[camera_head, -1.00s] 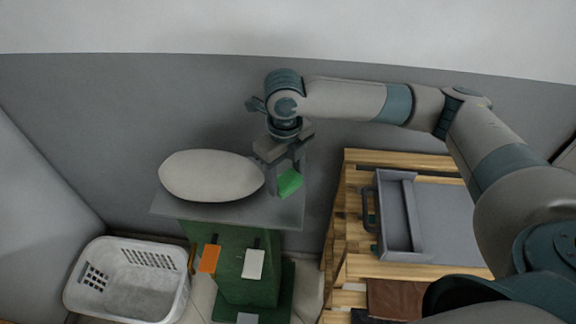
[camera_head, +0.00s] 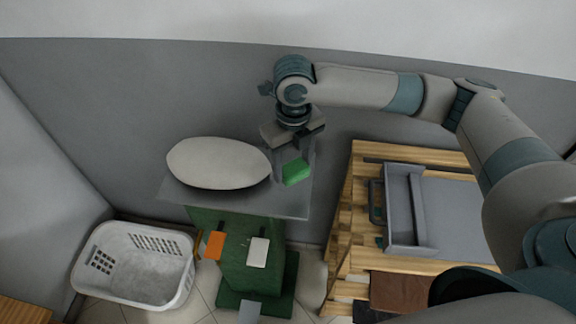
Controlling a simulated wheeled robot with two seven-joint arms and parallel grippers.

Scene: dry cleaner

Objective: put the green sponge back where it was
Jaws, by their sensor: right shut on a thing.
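The green sponge (camera_head: 296,172) is at the right end of the grey top of a green stand, just right of a pale oval pad. My right gripper (camera_head: 296,158) is directly above the sponge, pointing down, and is shut on it. The gripper body hides part of the fingers, and I cannot tell whether the sponge touches the grey top (camera_head: 240,202) or hangs just above it. My left gripper is out of view.
The pale oval pad (camera_head: 218,163) lies close to the left of my gripper. A white laundry basket (camera_head: 135,265) stands on the floor at left. A wooden table (camera_head: 342,235) with a grey tray (camera_head: 405,215) stands at right, under my right arm. A grey wall is behind.

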